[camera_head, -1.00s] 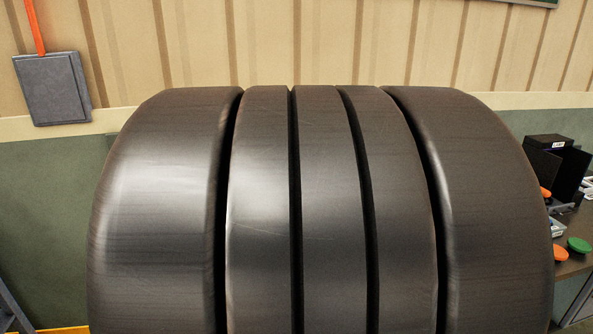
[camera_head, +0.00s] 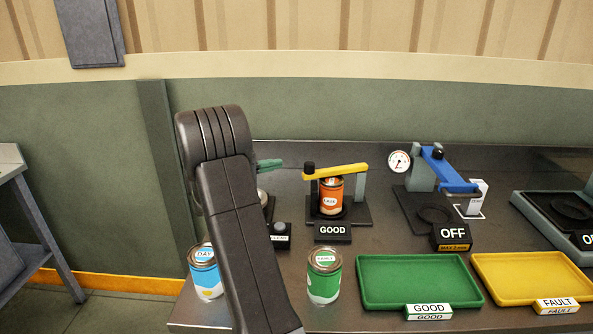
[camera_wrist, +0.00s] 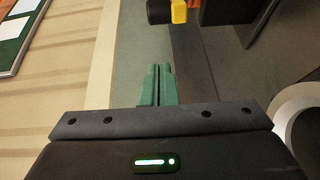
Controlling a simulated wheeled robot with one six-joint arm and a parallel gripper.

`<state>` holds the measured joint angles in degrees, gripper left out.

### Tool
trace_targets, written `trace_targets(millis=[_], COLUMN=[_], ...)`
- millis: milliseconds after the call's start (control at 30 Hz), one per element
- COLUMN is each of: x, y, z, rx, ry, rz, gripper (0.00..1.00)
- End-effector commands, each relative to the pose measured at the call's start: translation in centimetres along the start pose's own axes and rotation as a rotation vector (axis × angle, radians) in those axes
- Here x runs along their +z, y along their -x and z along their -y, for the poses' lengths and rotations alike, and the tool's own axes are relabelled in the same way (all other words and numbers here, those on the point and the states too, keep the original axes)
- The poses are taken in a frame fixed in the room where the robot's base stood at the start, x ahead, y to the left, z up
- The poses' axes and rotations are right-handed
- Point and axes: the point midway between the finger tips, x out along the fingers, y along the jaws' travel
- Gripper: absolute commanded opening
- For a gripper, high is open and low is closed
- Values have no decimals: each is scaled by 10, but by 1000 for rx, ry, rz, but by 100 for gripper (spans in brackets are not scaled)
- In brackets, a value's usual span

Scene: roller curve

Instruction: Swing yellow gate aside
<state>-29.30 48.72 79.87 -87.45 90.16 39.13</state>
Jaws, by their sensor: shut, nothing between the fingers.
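The yellow gate (camera_head: 338,172) is a flat bar with a black knob at its left end, joined to a grey post on the right. It crosses above an orange can (camera_head: 331,198), which stands upright on a dark base marked GOOD. My gripper (camera_head: 270,164) shows green fingers to the left of the gate's knob, apart from it. In the wrist view, the fingers (camera_wrist: 158,84) are together and empty. A yellow piece (camera_wrist: 179,11), likely part of the gate, shows beyond them at the top edge.
A blue-armed press (camera_head: 448,174) with a gauge and OFF sign stands right of the gate. A green can (camera_head: 324,278), a blue can (camera_head: 205,272), a green tray (camera_head: 420,260) and a yellow tray (camera_head: 530,250) are at the front. My arm covers part of the bench's left side.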

Motion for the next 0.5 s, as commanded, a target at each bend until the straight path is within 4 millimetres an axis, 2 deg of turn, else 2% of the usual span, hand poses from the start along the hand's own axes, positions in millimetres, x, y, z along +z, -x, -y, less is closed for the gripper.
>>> trace_targets(millis=[100,200,367,500], x=[-12,-14,-13,-14], y=[9,4,-22,-53], z=[4,2,-1,-2], rx=[38,45,44,43], ry=[-15,-17,-15,-16], rz=[-23,-26,-22,-22], gripper=[0,0,0,0])
